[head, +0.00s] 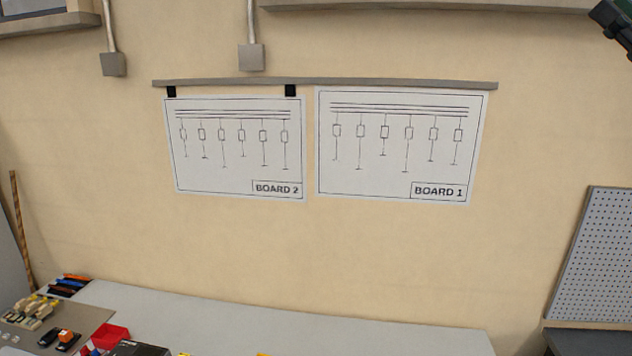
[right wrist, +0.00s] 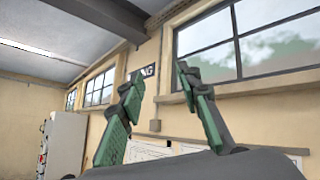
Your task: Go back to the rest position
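My right gripper (head: 613,24) shows only in part at the top right corner of the head view, raised high near the wall. In the right wrist view its two green-padded fingers (right wrist: 160,78) stand well apart with nothing between them. Wall and window show behind them. My left gripper is in neither view.
Two drawings, BOARD 2 (head: 238,148) and BOARD 1 (head: 397,146), hang on the wall. A grey bench (head: 280,322) below carries a red bin (head: 110,335) and small parts at the left; its right part looks clear. A pegboard (head: 597,258) stands at the right.

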